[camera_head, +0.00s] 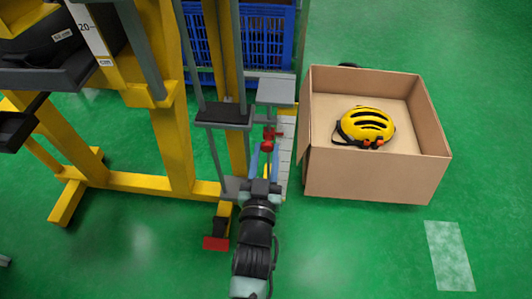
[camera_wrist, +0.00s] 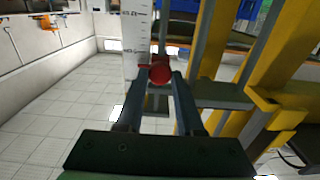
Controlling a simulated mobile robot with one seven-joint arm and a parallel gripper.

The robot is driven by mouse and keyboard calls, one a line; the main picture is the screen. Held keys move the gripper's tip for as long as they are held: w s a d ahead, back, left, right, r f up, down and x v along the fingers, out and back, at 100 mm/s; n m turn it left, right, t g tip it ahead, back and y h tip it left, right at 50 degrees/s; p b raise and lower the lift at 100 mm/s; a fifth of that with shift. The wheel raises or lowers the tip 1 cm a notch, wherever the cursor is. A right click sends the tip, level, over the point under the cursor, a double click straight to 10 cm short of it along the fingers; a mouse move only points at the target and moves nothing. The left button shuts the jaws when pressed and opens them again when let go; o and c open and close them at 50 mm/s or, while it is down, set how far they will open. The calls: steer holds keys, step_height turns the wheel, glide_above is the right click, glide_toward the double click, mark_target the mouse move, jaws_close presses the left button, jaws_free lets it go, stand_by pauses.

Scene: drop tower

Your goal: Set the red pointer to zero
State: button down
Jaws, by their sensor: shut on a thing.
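The red pointer shows in the wrist view as a round red knob (camera_wrist: 160,72) with a red part reaching left to the white scale (camera_wrist: 136,30). The scale is upright with dark marks, and its figures are too small to read surely. The pointer is near the low end of the visible scale. My gripper (camera_wrist: 158,84) is shut on the knob, one finger on each side. In the head view the red pointer (camera_head: 267,147) shows just beyond my gripper (camera_head: 264,155), beside the white scale strip (camera_head: 285,150). The fingers hide part of the knob.
A yellow frame (camera_head: 172,150) with grey rails stands left of my gripper. An open cardboard box (camera_head: 420,165) holding a yellow helmet (camera_head: 366,125) stands close on the right. A blue crate (camera_head: 265,38) is behind. Green floor is free at lower right.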

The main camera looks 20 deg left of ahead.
mark_target(266, 146)
step_height(266, 146, up, 4)
steer(key=shift+f+p, duration=0.2)
steer(key=shift+p, duration=1)
steer(key=shift+f, duration=0.1)
steer(key=c, duration=0.5)
jaws_free()
steer(key=shift+c, duration=0.2)
steer(key=shift+s, duration=0.1)
steer(key=shift+s, duration=0.25)
steer(key=p+v, duration=0.1)
steer(key=v, duration=1.1)
steer(key=shift+p, duration=0.4)
steer(key=shift+s+d, duration=0.15)
